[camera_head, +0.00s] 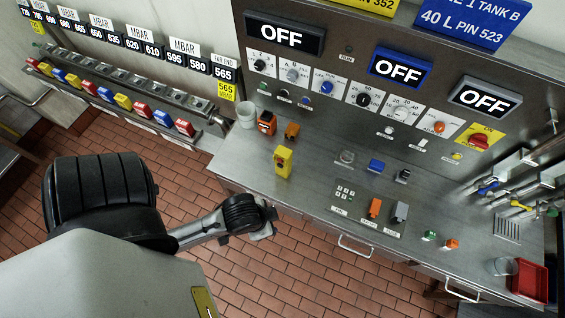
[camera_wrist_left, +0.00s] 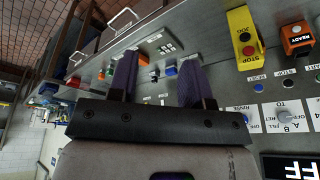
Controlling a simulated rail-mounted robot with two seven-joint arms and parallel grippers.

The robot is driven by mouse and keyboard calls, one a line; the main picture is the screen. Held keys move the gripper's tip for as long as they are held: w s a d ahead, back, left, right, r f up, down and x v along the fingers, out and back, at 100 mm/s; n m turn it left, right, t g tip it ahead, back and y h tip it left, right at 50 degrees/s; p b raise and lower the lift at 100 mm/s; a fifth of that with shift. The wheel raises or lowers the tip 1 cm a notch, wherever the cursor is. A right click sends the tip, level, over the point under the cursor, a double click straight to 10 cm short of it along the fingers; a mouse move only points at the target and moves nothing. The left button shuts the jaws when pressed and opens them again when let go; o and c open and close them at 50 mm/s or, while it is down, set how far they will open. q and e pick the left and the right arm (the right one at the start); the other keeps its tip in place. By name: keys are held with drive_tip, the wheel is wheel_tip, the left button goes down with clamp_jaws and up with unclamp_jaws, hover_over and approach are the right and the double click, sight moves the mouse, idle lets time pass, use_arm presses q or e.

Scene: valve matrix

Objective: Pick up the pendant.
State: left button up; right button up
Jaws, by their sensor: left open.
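The pendant, taken to be the yellow box with a red button (camera_head: 283,162), stands on the steel bench near its front left edge. In the left wrist view the yellow pendant (camera_wrist_left: 244,38) shows JOG and STOP lettering, right of the fingers. My left gripper (camera_head: 268,218) is in front of the bench edge, below and left of the pendant and apart from it. In the left wrist view its two dark fingers (camera_wrist_left: 158,80) are spread with nothing held between them. My right gripper is not in view.
An orange READY device (camera_head: 266,123) and a white cup (camera_head: 246,114) stand behind the pendant. The bench (camera_head: 240,168) has buttons and switches to the right, with drawer handles (camera_head: 355,246) along its front. A red bin (camera_head: 530,280) is at the far right.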

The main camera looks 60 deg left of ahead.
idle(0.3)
use_arm(q)
drive_tip(key=o, duration=0.9)
